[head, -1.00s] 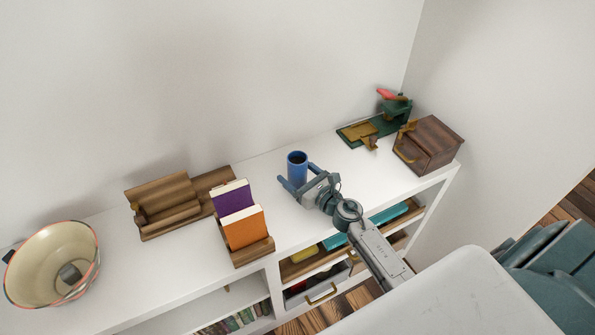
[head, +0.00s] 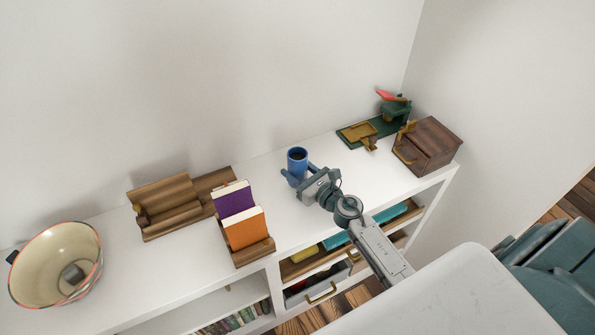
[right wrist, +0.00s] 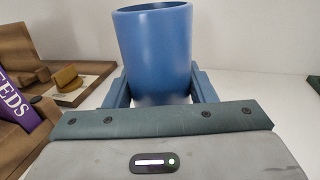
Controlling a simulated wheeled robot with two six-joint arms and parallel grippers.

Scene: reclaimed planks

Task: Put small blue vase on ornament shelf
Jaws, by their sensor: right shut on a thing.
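The small blue vase (head: 297,160) is a plain blue cylinder with a dark open top. It is upright at the white shelf top, near its middle. My right gripper (head: 297,175) is shut on the vase, with one finger on each side. In the right wrist view the vase (right wrist: 155,50) fills the space between the fingers of the gripper (right wrist: 160,90). Whether the vase's base touches the surface is hidden. I cannot tell which piece is the ornament shelf. My left gripper is not in view.
Left of the vase stand a wooden book holder with purple (head: 233,199) and orange (head: 245,228) books, a stepped wooden stand (head: 165,205) and a cream bowl (head: 57,265). Right are a green-based ornament (head: 372,131) and a wooden box (head: 428,146). A drawer below (head: 310,262) is open.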

